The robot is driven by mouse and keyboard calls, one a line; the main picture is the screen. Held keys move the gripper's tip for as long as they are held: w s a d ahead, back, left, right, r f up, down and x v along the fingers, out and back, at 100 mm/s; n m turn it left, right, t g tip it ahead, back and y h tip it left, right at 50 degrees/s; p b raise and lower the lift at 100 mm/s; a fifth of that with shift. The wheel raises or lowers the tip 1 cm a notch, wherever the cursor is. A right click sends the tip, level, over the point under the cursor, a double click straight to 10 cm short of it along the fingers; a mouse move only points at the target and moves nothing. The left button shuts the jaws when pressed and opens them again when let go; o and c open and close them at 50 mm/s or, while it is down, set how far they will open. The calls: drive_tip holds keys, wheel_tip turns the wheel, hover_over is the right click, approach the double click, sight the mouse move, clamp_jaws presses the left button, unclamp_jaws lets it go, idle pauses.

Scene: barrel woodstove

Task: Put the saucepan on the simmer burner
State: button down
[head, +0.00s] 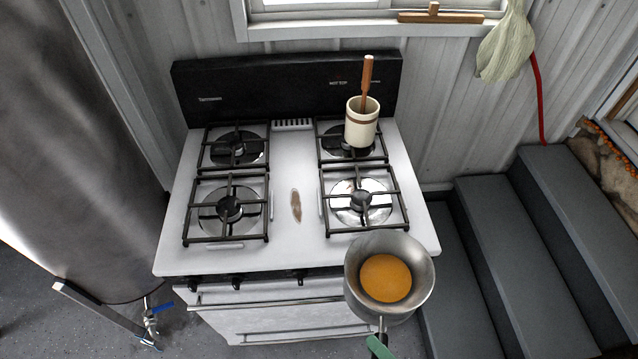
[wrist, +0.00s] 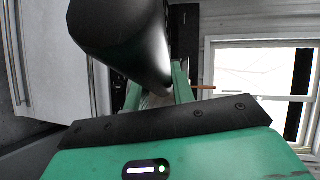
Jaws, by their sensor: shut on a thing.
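The grey saucepan (head: 355,262) with orange contents is held in the air at the front right corner of the stove. It looks upright, with its handle towards the bottom of the head view. My green gripper (head: 379,342) is shut on the handle, only partly in the picture. In the wrist view the dark pan (wrist: 118,38) fills the top, beyond the green fingers (wrist: 168,85). The white stove (head: 290,240) has two burners on each side. The front right burner (head: 361,201) and front left burner (head: 229,207) are empty. No label tells me which is the simmer burner.
A cream crock (head: 361,126) with a wooden-handled tool stands on the back right burner. The back left burner (head: 238,148) is empty. A black backsplash (head: 285,90) rises behind. Grey steps (head: 505,225) lie right of the stove, a large metal cylinder (head: 75,150) left.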

drive_tip(key=w+a+f+m+t+h, duration=0.1)
drive_tip(key=w+a+m+t+h, duration=0.2)
drive_tip(key=w+a+m+h, duration=0.45)
drive_tip(key=w+a+r+p, duration=0.2)
drive_tip(key=a+r+p, duration=0.2)
drive_tip(key=r+p, duration=0.9)
drive_tip(key=n+h+p, duration=0.1)
drive_tip(key=p, duration=0.6)
drive_tip(key=shift+f, duration=0.1)
idle(0.6)
